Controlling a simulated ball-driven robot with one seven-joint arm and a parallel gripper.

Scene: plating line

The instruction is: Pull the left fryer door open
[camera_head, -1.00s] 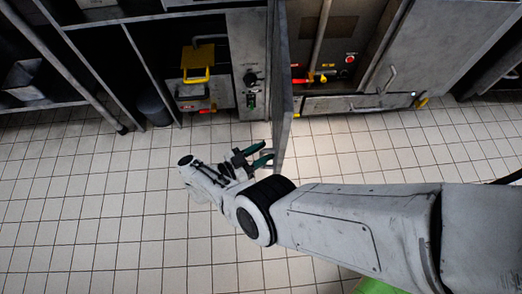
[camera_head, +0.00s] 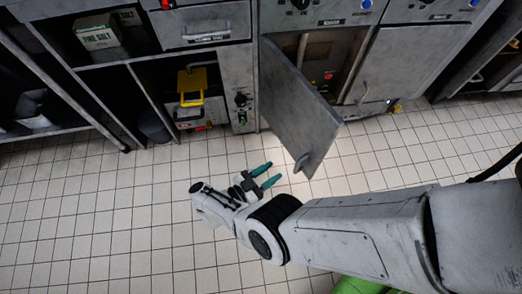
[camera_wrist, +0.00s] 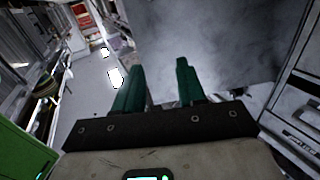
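The left fryer door (camera_head: 300,100) is a grey metal panel hinged at its left side. It stands partly open, swung out over the floor, with its outer face in view. Its handle (camera_head: 303,162) is near the lower free corner. My gripper (camera_head: 275,173), with green fingers, is low in front of the door, left of the handle and apart from it. In the wrist view my gripper (camera_wrist: 160,75) has its fingers spread with nothing between them. A grey surface, likely the door (camera_wrist: 225,40), fills the view beyond the fingers.
The right fryer door (camera_head: 395,65) is closed beside the opening. A cabinet with a yellow-handled item (camera_head: 191,88) and an open shelf with a box (camera_head: 96,32) stand left. The tiled floor (camera_head: 110,215) is clear around my gripper.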

